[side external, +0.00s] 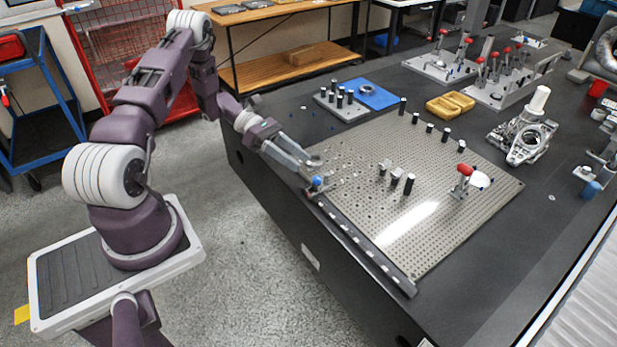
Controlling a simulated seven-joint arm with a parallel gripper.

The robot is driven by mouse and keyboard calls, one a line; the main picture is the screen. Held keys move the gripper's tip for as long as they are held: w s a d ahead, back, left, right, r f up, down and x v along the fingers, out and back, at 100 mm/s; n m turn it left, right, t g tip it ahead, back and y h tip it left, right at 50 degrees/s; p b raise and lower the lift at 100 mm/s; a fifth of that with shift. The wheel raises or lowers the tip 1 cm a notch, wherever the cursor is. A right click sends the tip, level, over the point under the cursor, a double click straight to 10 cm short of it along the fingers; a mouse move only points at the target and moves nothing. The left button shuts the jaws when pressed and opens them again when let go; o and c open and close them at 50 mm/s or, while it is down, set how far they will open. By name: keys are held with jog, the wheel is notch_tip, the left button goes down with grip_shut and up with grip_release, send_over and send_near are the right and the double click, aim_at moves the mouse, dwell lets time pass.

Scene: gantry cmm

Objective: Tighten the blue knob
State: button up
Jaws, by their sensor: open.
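The blue knob (317,181) is small and sits on a low metal fixture near the left corner of the perforated plate (440,195). My gripper (314,172) reaches in from the left, its long grey fingers angled down to the knob. The fingers are open, with the tips beside or around the knob; I cannot tell whether they touch it. Part of the fixture under the knob is hidden at this size.
Black posts and a red-handled clamp (463,178) stand on the plate. A metal rail (362,245) runs along its front edge. A blue tray (377,95), a yellow tray (450,104) and a metal casting (525,135) lie behind and to the right.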

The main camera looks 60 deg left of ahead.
jog(key=a+r+n+t, duration=0.1)
jog(key=a+r+t, duration=0.2)
jog(key=a+t, duration=0.25)
jog(key=t, duration=0.2)
send_near(308, 189)
notch_tip(308, 189, up, 4)
jog(key=w+d, duration=0.1)
jog(key=w, duration=0.2)
jog(key=shift+g+h, duration=0.25)
jog(key=shift+h, duration=0.05)
jog(key=x, duration=0.6)
jog(key=shift+w+d+f, duration=0.1)
jog(key=shift+w+d, duration=0.1)
jog(key=shift+d, duration=0.15)
jog(key=shift+w+d, duration=0.15)
grip_shut()
